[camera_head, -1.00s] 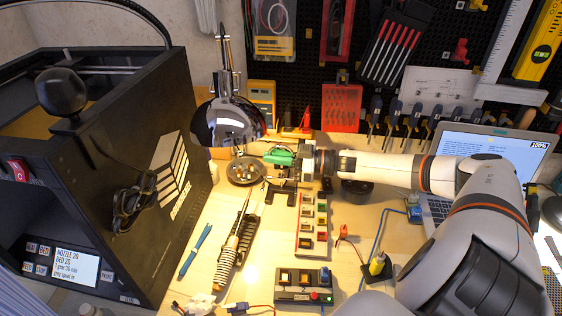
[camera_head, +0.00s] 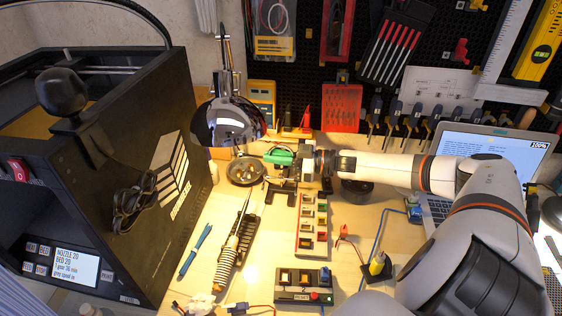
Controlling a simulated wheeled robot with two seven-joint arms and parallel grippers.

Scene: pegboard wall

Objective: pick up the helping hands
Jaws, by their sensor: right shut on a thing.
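The helping hands (camera_head: 279,157) stand at the back of the table, below and to the right of the lamp. A green part shows at their top and dark metal parts below it. My right gripper (camera_head: 297,164) reaches in from the right and is shut on the helping hands. Its fingers are small in the picture and partly merge with the dark parts. I cannot tell whether the base touches the table. My left gripper is not in view.
A chrome lamp (camera_head: 228,120) hangs just left of the helping hands. A 3D printer (camera_head: 100,170) fills the left side. A switch strip (camera_head: 312,225), a soldering iron (camera_head: 235,245) and a button box (camera_head: 304,285) lie in front. A laptop (camera_head: 480,150) stands at the right.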

